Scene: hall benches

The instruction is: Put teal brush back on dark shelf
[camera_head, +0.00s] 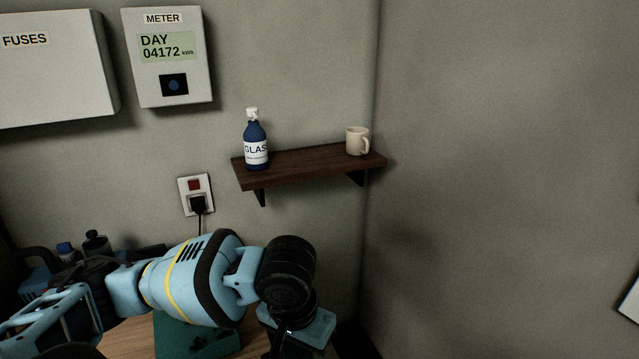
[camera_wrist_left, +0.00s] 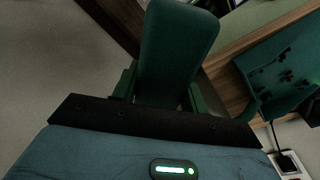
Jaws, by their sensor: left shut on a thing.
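The dark shelf (camera_head: 305,169) is a dark brown board on brackets on the back wall in the head view. A blue spray bottle (camera_head: 256,147) stands near its left end and a beige mug (camera_head: 357,141) near its right end. Bare board shows between them. My left gripper (camera_wrist_left: 165,92) is shut on the teal brush (camera_wrist_left: 178,48), whose broad, rounded teal part fills the top middle of the left wrist view. In the head view, my left wrist is low, below the shelf, and the brush cannot be made out. My right gripper is not in view.
A wall socket with a plug (camera_head: 197,197) is left of the shelf. A meter box (camera_head: 167,57) and fuse box (camera_head: 52,65) hang above. A green piece with dark marks (camera_head: 190,337) lies on the wooden bench (camera_head: 134,333).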

